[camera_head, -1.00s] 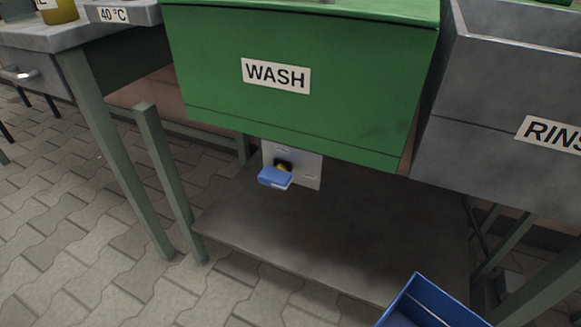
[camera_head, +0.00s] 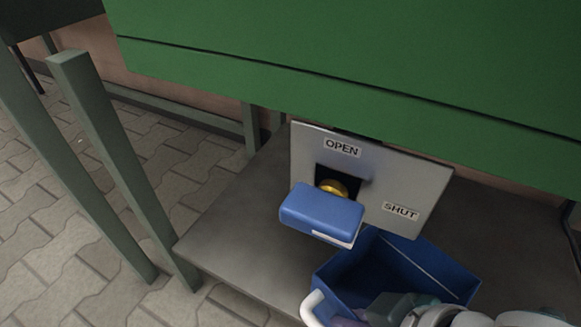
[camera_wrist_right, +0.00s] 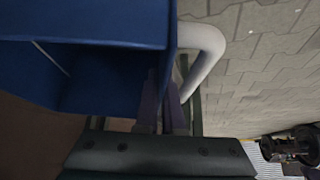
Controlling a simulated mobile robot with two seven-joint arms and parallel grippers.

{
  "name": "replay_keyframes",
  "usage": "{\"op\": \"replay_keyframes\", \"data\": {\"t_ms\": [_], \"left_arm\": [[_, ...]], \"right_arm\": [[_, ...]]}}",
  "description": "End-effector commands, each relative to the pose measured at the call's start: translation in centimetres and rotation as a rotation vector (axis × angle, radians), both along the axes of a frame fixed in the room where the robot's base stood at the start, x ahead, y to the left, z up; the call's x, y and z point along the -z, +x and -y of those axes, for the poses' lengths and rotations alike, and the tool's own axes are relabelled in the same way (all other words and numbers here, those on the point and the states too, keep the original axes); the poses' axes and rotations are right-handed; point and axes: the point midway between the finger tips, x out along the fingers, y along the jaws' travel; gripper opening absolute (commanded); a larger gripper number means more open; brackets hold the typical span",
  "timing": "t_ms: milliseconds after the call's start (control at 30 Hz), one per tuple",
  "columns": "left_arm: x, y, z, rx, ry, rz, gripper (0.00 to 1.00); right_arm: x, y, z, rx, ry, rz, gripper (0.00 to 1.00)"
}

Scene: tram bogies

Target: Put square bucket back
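The square bucket (camera_head: 438,262) is blue and open-topped, with a white handle (camera_head: 312,306) on its left side. In the head view it is at the bottom right, just below and in front of the valve plate under the green wash tank. My right gripper (camera_wrist_right: 163,92) shows in the wrist view with its purple fingers close together at the end of the handle (camera_wrist_right: 205,62), beside the bucket's wall (camera_wrist_right: 90,25). In the head view my right arm covers the bucket's near side. My left gripper is out of view.
The green wash tank (camera_head: 330,75) fills the top. Under it, a plate (camera_head: 420,187) marked OPEN and SHUT carries a blue valve lever (camera_head: 320,212) that juts out close above the bucket. A grey shelf (camera_head: 235,225) lies below. Green posts (camera_head: 105,150) stand left.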

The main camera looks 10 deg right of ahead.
Motion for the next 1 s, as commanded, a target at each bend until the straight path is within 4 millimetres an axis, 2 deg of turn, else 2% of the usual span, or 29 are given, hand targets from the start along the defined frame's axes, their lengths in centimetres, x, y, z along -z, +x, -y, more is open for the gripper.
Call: {"op": "replay_keyframes", "data": {"t_ms": [33, 133, 233, 367, 567, 700, 1000], "left_arm": [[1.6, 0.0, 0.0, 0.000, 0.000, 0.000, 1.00], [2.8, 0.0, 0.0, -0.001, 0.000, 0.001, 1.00], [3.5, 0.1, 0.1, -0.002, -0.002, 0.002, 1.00], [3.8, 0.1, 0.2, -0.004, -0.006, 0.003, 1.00], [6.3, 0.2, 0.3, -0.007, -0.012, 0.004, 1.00], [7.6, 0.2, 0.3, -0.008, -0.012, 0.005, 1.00], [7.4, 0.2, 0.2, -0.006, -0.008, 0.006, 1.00]], "right_arm": [[0.6, 1.6, -1.0, -0.001, 0.006, 0.010, 0.00], [0.5, 3.5, -2.3, -0.002, 0.004, 0.008, 0.00], [0.3, 4.8, -3.1, -0.001, 0.002, 0.007, 0.00], [0.1, 5.5, -3.6, -0.001, 0.002, 0.004, 0.00], [0.5, 8.3, -5.5, -0.003, 0.003, 0.008, 0.00], [1.7, 8.2, -5.4, -0.002, 0.000, 0.002, 0.00], [1.4, 8.2, -5.4, -0.001, 0.001, 0.002, 0.00]]}}
